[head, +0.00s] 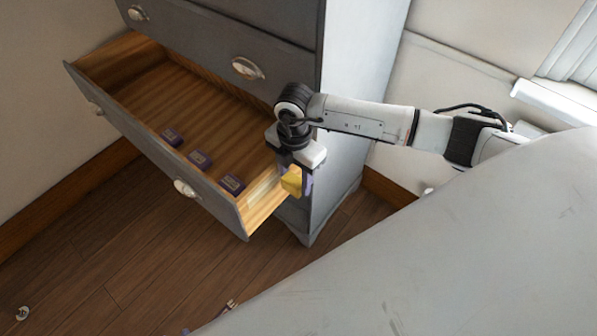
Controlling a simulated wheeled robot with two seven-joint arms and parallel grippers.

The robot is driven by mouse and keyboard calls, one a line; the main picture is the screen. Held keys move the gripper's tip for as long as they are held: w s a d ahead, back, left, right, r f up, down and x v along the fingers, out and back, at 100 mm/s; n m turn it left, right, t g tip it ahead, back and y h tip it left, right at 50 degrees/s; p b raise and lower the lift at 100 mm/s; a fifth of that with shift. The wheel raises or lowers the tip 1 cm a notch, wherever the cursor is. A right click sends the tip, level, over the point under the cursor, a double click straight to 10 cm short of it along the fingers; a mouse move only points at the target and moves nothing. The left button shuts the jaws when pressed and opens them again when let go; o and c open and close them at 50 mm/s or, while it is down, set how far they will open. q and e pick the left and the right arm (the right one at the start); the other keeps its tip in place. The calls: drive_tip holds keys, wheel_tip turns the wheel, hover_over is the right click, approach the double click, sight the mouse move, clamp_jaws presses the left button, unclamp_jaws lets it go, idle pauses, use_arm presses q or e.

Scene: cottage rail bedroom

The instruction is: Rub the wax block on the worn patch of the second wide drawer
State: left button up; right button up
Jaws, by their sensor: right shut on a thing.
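The wide drawer (165,95) is pulled open from a grey dresser, with a bare wood floor inside. A pale worn patch (262,192) shows on its right side wall near the front. My right gripper (294,181) is shut on a yellow wax block (291,181) at that right side wall, close to the pale patch. I cannot tell whether the block touches the wood. The gripper hides part of the side wall behind it. My left gripper is not in view.
Several small purple boxes (200,160) lie inside the drawer along its front. The closed drawer above (215,50) overhangs the back. The dresser's white side (355,60) stands behind my right arm. Wood floor (90,240) is open at left, with a small item (22,313) there.

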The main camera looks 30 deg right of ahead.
drive_tip(key=s+a+p, duration=0.2)
drive_tip(key=s+a, duration=0.1)
drive_tip(key=a, duration=0.7)
drive_tip(key=shift+a, duration=0.2)
idle(0.9)
drive_tip(key=s+d+p, duration=0.1)
drive_tip(key=s+d, duration=0.1)
drive_tip(key=s, duration=0.5)
drive_tip(key=shift+s+d, duration=0.35)
drive_tip(key=shift+d, duration=0.05)
idle(0.5)
